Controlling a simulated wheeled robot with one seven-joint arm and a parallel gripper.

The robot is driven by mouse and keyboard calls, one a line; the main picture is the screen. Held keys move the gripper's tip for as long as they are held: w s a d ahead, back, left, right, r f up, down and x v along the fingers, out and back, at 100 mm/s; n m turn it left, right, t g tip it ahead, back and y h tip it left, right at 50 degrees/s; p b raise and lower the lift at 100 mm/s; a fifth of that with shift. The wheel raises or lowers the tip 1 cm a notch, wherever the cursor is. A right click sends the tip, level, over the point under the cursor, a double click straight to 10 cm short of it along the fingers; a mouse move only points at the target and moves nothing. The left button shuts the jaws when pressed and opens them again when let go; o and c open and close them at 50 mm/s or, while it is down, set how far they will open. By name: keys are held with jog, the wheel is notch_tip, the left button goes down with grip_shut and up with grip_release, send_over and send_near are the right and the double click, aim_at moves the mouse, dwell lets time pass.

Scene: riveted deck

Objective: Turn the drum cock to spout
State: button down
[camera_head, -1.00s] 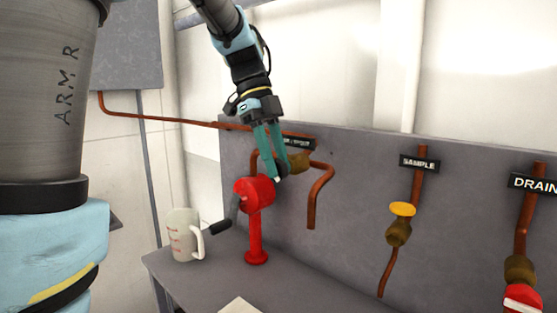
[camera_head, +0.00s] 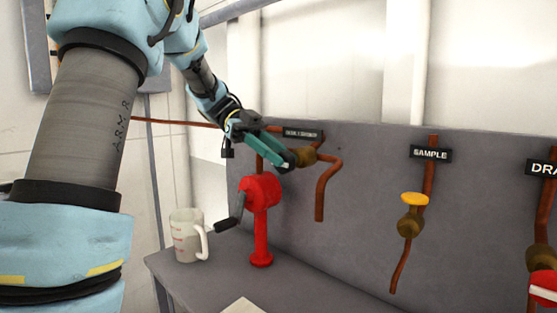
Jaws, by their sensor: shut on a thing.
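The drum cock (camera_head: 309,156) is a brass valve on a copper pipe, under a small dark label plate (camera_head: 303,134) whose text is too small to read surely. My gripper (camera_head: 288,159) comes in from the upper left, its teal fingers slanting down to the right. It is shut on the cock's dark handle, just left of the brass body. The fingers hide most of the handle, so its exact angle is unclear. The copper spout (camera_head: 322,190) bends down to the right of the cock.
A red hand-crank device (camera_head: 261,215) stands on the bench just below my gripper. A measuring jug (camera_head: 186,238) is to its left. The SAMPLE valve (camera_head: 411,222) with a yellow knob and a DRAIN valve (camera_head: 542,260) are to the right on the grey panel (camera_head: 365,180).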

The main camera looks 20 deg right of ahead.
dwell(0.4)
jog(key=c, duration=0.6)
grip_release()
jog(key=shift+w, duration=0.1)
jog(key=p+v, duration=0.3)
jog(key=v, duration=0.7)
jog(key=shift+w+a, duration=0.3)
jog(key=shift+w, duration=0.05)
